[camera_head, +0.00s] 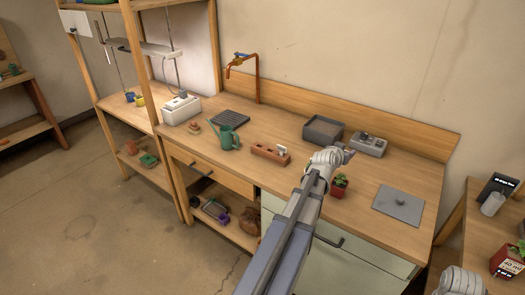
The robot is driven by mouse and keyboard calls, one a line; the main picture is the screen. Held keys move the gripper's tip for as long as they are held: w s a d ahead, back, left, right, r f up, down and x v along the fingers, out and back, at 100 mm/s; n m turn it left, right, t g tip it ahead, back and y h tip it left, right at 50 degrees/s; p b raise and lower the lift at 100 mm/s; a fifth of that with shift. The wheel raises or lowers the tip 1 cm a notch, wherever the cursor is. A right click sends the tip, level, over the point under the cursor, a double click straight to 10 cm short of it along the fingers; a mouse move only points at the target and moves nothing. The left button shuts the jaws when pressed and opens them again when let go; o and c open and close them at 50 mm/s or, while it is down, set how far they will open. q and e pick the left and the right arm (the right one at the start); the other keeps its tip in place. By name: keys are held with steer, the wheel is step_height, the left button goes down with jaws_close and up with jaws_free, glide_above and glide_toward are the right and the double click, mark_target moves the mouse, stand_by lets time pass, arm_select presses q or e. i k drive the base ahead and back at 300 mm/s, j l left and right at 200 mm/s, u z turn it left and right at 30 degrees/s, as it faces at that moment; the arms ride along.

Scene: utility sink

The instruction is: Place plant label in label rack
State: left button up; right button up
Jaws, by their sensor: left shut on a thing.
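My left arm reaches in from the bottom, and its gripper (349,154) is over the right half of the wooden bench, between the grey tray and the potted plant. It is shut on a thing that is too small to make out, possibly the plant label. A reddish-brown wooden block with slots, which looks like the label rack (265,153), lies on the bench to the left of the gripper. A small whitish piece (282,149) shows at its right end. The gripper is clear of the block.
A grey tray (323,131) and a grey box (370,146) stand behind the gripper. A small potted plant (340,187) stands close in front. A green watering can (228,137) is left of the block. A grey plate (399,204) lies at the right.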

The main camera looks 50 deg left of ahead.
mark_target(260, 152)
steer(key=j, duration=0.9)
steer(key=k+j, duration=0.15)
steer(key=j, duration=0.75)
